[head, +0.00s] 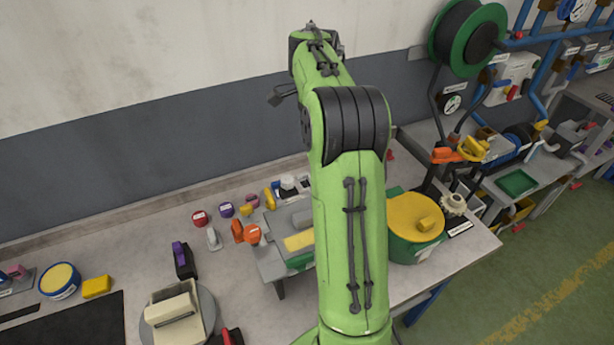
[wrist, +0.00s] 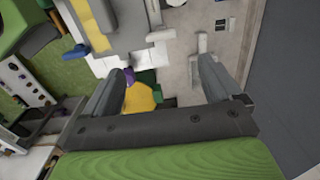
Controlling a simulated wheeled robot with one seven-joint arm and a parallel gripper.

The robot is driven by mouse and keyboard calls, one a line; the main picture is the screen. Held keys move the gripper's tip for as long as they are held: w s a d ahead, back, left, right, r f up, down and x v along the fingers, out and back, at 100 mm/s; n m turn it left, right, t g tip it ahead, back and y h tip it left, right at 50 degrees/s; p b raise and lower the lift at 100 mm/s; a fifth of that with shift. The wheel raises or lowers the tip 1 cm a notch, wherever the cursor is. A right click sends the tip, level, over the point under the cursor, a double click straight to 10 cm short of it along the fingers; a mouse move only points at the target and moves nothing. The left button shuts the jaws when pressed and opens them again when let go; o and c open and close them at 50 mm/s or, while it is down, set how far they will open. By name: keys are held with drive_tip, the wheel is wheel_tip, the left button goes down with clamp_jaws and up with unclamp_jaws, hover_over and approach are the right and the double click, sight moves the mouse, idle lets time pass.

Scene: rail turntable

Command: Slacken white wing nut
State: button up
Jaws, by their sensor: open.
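I cannot surely pick out the white wing nut. In the head view, a small pale upright piece (head: 213,238) stands on the bench left of my arm. A white knob (head: 288,182) sits farther back, close to the arm. In the wrist view, a white piece (wrist: 160,35) and a pale grey handle-like piece (wrist: 202,43) show beyond the fingers. My gripper (wrist: 162,68) is open, its two grey fingers wide apart with nothing gripped. In the head view my arm hides part of the bench, and the fingers cannot be made out.
A green pot with a yellow lid (head: 412,215) stands right of my arm, beside a cream toothed knob (head: 453,204). Red (head: 199,218) and purple (head: 227,209) knobs stand on the left. A grey wall (head: 150,160) runs behind. The bench has bare patches at left.

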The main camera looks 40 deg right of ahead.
wheel_tip(320, 180, down, 13)
drive_tip(key=shift+w+f+b, duration=0.1)
drive_tip(key=shift+f+b, duration=0.05)
drive_tip(key=shift+b, duration=0.8)
drive_tip(key=shift+w+d+f, duration=0.1)
drive_tip(key=shift+f, duration=0.15)
drive_tip(key=shift+c, duration=0.4)
drive_tip(key=c, duration=1)
